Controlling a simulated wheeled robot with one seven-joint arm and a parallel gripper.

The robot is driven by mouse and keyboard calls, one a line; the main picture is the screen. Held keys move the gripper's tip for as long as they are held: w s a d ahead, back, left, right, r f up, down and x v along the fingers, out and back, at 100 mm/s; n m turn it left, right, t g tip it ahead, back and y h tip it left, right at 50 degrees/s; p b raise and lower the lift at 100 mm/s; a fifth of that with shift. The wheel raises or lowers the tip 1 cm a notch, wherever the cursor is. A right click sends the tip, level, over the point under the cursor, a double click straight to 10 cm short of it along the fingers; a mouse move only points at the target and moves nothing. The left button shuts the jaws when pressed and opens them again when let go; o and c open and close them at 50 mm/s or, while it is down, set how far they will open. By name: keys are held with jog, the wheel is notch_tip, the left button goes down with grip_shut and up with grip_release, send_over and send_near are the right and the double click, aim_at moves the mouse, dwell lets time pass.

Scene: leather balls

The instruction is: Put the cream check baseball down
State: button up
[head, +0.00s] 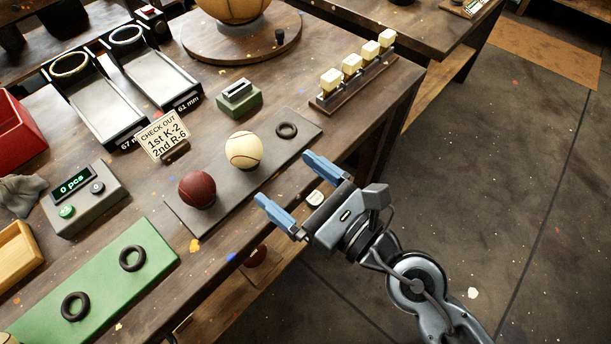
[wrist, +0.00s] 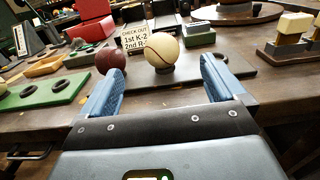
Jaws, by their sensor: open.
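The cream baseball (head: 244,150) sits on the middle of a dark grey strip (head: 305,126) on the bench. A dark red ball (head: 196,189) sits beside it on the same strip, and an empty black ring (head: 286,130) lies on the strip's other side. My gripper (head: 288,186) is open and empty at the bench's front edge, apart from the balls. In the wrist view the cream baseball (wrist: 161,52) shows ahead, between the blue fingers (wrist: 160,85). Any ring under the cream baseball is mostly hidden.
A sign (head: 163,137) reading "CHECK OUT 1st K-2 2nd R-6" stands behind the strip. A green board (head: 100,284) with two empty rings lies at front left. A counter (head: 84,200) reads 0 pcs. A rack of cream blocks (head: 352,75) stands at right.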

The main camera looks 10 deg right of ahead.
jog(key=shift+s+d, duration=0.1)
jog(key=s+d+r+n+h, duration=0.1)
jog(key=s+d+n+h, duration=0.4)
jog(key=s+n, duration=0.8)
jog(key=s+d+r+n+h, duration=0.1)
jog(key=s+d+n+h, duration=0.4)
jog(key=s+d+n, duration=0.6)
jog(key=s+n, duration=0.3)
jog(key=n, duration=0.2)
jog(key=shift+s+r, duration=0.15)
jog(key=shift+r, duration=0.25)
